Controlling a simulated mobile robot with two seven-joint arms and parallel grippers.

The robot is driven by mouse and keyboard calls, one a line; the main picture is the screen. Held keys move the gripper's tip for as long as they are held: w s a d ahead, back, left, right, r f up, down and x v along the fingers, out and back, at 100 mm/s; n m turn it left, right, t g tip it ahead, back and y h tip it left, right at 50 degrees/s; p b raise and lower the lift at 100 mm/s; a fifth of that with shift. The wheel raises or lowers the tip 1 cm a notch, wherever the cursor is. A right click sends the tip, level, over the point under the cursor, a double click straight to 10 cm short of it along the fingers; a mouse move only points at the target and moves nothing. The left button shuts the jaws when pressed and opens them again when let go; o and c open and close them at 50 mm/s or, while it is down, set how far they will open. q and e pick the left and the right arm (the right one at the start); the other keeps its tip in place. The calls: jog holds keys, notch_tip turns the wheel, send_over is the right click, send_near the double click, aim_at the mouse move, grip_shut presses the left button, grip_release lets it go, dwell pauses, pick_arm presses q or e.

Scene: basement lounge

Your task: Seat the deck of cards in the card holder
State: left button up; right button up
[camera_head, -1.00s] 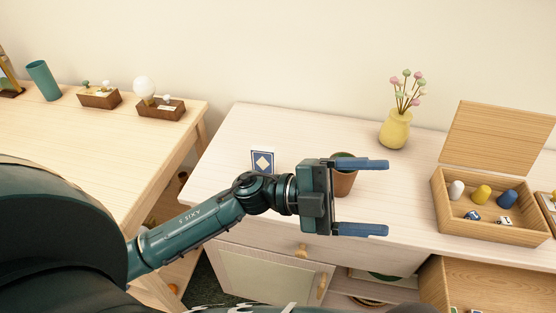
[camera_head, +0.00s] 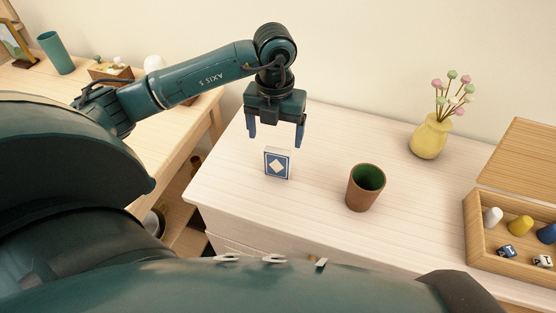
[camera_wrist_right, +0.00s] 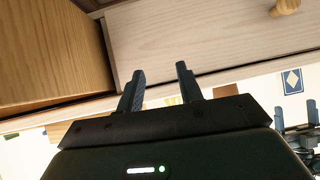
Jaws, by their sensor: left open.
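The deck of cards (camera_head: 277,164), blue with a white diamond, stands upright on the pale cabinet top (camera_head: 320,145). It also shows at the right of the right wrist view (camera_wrist_right: 292,81). My left gripper (camera_head: 276,138) points down just above the deck, its fingers open and spread wider than the deck, nothing between them. My right gripper (camera_wrist_right: 161,68) shows only in its wrist view, fingers apart and empty, near a drawer front. I cannot pick out a card holder for certain.
A brown cup with a green inside (camera_head: 365,187) stands right of the deck. A yellow vase with flowers (camera_head: 430,138) is behind. An open wooden box (camera_head: 480,245) with pegs and dice is at the right. A side table (camera_head: 205,105) stands left.

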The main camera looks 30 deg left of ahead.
aim_at(278, 150)
pick_arm(q)
jog(key=shift+d+f+p, duration=0.15)
jog(key=shift+f+p, duration=0.15)
jog(key=shift+f, duration=1.45)
jog(key=shift+d+f+p, duration=0.1)
jog(key=shift+f+p, duration=0.2)
jog(key=shift+f, duration=1.45)
jog(key=shift+c, duration=0.4)
jog(key=shift+w+r, duration=0.1)
jog(key=c, duration=1)
